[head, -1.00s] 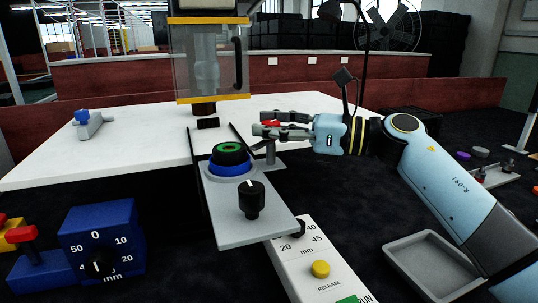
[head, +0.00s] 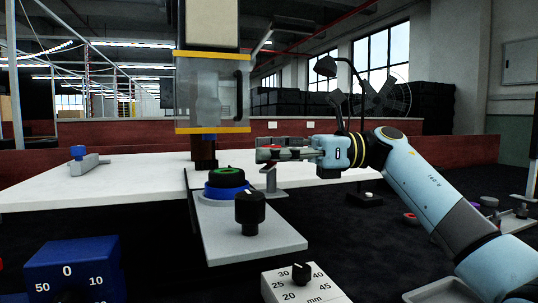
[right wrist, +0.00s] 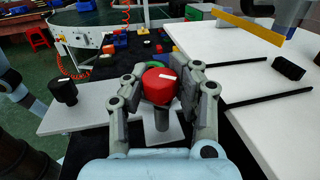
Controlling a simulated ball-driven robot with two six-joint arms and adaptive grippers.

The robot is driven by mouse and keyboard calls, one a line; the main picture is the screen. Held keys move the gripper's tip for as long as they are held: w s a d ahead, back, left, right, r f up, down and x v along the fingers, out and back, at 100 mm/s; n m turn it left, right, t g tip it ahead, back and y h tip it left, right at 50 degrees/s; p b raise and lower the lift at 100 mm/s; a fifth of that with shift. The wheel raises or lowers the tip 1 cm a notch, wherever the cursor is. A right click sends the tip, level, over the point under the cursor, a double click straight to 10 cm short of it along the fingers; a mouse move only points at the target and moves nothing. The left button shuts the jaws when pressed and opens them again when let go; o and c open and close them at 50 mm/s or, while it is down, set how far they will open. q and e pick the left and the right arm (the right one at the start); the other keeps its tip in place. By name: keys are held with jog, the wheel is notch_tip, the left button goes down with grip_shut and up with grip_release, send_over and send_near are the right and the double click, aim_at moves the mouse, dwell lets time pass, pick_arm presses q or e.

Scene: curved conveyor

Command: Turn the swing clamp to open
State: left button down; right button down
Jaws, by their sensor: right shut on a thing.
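The swing clamp has a red knob (right wrist: 160,88) with a white mark on top, standing on a grey post (head: 271,181) at the right edge of the grey plate. My right gripper (head: 268,152) comes in from the right and is shut on the red knob. In the right wrist view the two fingers of the gripper (right wrist: 163,85) sit on either side of the knob. In the head view the fingers hide most of it. A round green-topped part with a blue base (head: 227,183) stands just left of the post. My left gripper is not in view.
A black knob (head: 250,212) stands on the front of the grey plate (head: 245,245). A clear housing with yellow bands (head: 212,95) hangs above the white table (head: 90,190). A blue dial box (head: 72,272) and a white dial panel (head: 280,285) are in front.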

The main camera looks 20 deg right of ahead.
jog(key=shift+f, duration=0.1)
dwell(0.7)
jog(key=c, duration=0.9)
grip_release()
jog(key=shift+d, duration=0.25)
jog(key=shift+c, duration=0.2)
jog(key=shift+a, duration=0.1)
jog(key=s+d, duration=0.2)
jog(key=d, duration=0.9)
jog(key=shift+d, duration=0.4)
